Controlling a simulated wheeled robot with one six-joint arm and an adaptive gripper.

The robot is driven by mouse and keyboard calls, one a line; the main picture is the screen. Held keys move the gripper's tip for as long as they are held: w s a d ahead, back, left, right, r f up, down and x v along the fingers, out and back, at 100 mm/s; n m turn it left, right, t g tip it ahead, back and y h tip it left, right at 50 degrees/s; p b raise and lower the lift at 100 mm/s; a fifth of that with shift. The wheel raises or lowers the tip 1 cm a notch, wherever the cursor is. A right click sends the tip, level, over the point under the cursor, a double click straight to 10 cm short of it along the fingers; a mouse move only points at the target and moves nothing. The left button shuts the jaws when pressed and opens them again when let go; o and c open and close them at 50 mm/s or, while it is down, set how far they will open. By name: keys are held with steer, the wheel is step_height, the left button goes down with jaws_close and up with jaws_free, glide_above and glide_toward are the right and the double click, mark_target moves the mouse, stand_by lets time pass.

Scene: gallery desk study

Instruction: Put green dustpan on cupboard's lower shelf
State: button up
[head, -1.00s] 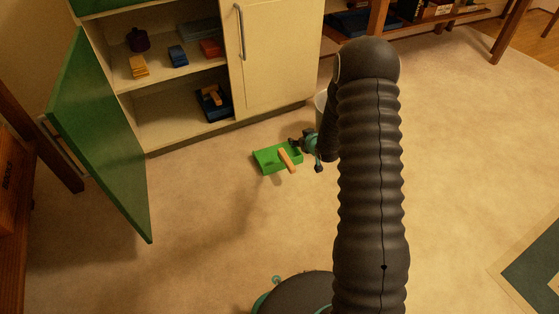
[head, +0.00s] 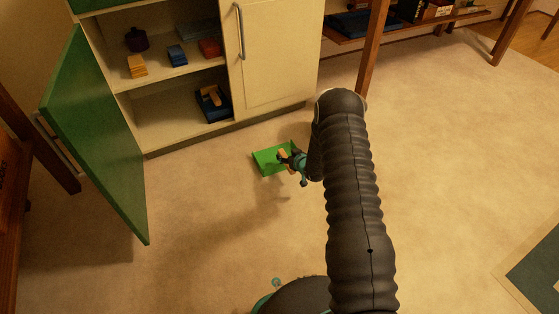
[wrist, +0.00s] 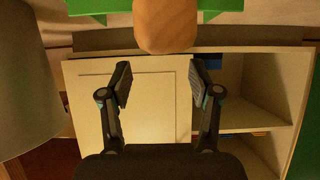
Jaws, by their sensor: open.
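The green dustpan (head: 265,161) lies on the carpet in front of the cupboard (head: 275,65). Its wooden handle is partly hidden by my gripper in the head view. My gripper (head: 288,160) is at the handle end. In the wrist view my gripper (wrist: 160,80) has its fingers apart, with nothing between the tips. The rounded wooden handle (wrist: 165,25) is just beyond them, roughly centred, with green dustpan parts (wrist: 225,5) at the top edge. The cupboard's lower shelf (head: 165,122) is exposed on the left, with a blue dustpan with a wooden handle (head: 212,98) at its right.
The green cupboard door (head: 95,140) stands wide open at left. The upper shelf holds a purple pot (head: 137,39), yellow block (head: 137,66), blue block (head: 177,55) and red item (head: 208,48). The lower shelf's left and middle are clear. A pale rounded object (wrist: 25,90) is close at left in the wrist view.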

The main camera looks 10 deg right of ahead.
mark_target(281, 151)
steer(key=shift+b+x, duration=0.5)
steer(key=shift+x, duration=2.35)
steer(key=shift+w+d+r, duration=0.1)
steer(key=shift+r, duration=0.05)
steer(key=shift+c, duration=0.2)
jaws_close()
steer(key=shift+r, duration=0.1)
